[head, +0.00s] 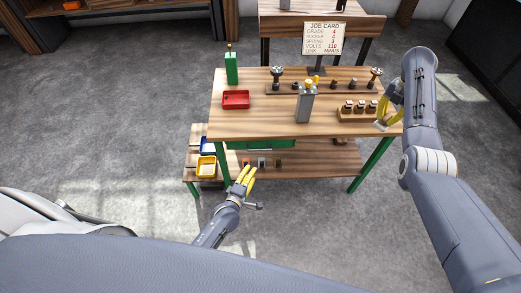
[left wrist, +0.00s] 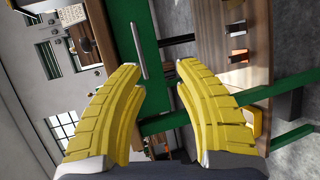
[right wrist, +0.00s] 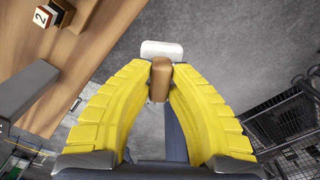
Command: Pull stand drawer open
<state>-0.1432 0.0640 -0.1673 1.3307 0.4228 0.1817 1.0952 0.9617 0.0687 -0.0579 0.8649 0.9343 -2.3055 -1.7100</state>
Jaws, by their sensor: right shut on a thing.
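The green drawer (head: 268,144) sits under the bench top, mostly hidden by it in the head view. In the left wrist view its green front (left wrist: 127,30) carries a slim metal bar handle (left wrist: 138,50). My left gripper (head: 247,172) is open and empty, low in front of the bench; its fingertips (left wrist: 161,72) are apart, with the handle ahead of them and not between them. My right gripper (head: 384,114), by the bench's right edge, is shut on a small brown-and-white piece (right wrist: 161,78).
A lower shelf (head: 310,164) holds small pieces. A side stand (head: 192,160) with a yellow bin (head: 206,167) stands left.

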